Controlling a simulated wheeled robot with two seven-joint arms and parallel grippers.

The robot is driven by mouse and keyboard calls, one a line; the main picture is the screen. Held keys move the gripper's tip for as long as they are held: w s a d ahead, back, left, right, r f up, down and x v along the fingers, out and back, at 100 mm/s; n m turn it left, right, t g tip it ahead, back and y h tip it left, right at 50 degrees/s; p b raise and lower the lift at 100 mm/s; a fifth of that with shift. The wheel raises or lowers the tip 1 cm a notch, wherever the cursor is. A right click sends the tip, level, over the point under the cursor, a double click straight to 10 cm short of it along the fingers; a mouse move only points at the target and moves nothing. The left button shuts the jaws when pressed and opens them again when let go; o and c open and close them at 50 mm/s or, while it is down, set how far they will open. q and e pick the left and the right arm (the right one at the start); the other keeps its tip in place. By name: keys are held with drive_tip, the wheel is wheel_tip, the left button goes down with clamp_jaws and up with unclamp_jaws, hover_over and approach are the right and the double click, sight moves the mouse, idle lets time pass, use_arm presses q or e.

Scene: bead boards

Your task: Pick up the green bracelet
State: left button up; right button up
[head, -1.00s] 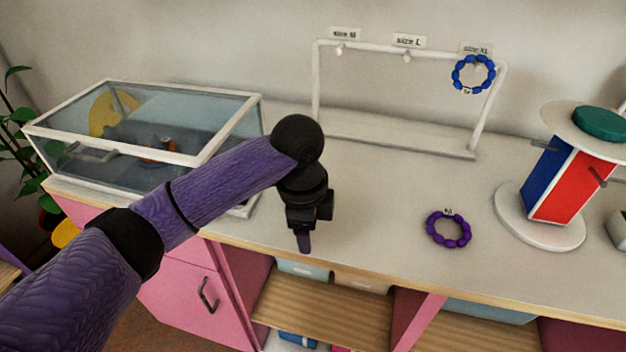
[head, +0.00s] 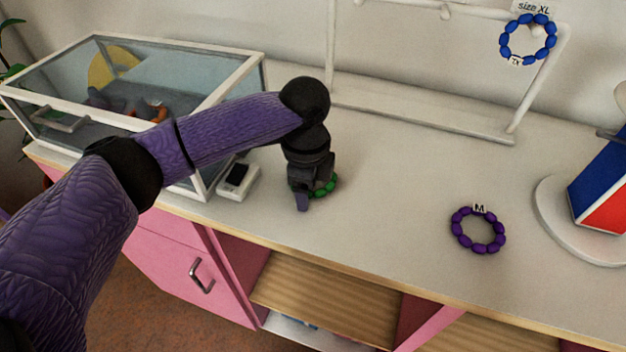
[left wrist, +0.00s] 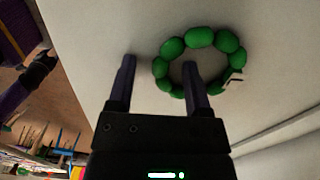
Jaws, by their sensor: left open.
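The green bracelet (head: 325,187) lies on the white counter, mostly hidden behind my left gripper (head: 303,203) in the head view. In the left wrist view the green bracelet (left wrist: 199,40) shows as a ring of green beads with a small white tag on its right. My left gripper (left wrist: 160,75) is open there. One finger reaches over the inside of the ring and the other is outside it, to the left, so the near-left beads lie between them. I cannot tell whether the fingers touch the beads. My right gripper is not in view.
A purple bracelet (head: 478,230) lies to the right on the counter (head: 400,200). A blue bracelet (head: 528,40) hangs on the white rack (head: 420,127). A glass case (head: 230,85) and a small white box (head: 238,182) stand left. A blue-red stand (head: 600,195) is at right.

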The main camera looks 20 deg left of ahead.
use_arm(q)
drive_tip(key=shift+r, duration=0.15)
drive_tip(key=c, duration=0.7)
clamp_jaws()
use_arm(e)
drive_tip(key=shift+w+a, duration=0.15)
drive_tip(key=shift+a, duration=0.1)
use_arm(q)
wheel_tip(320, 180, up, 10)
drive_tip(key=p, duration=0.3)
drive_tip(key=shift+p, duration=0.35)
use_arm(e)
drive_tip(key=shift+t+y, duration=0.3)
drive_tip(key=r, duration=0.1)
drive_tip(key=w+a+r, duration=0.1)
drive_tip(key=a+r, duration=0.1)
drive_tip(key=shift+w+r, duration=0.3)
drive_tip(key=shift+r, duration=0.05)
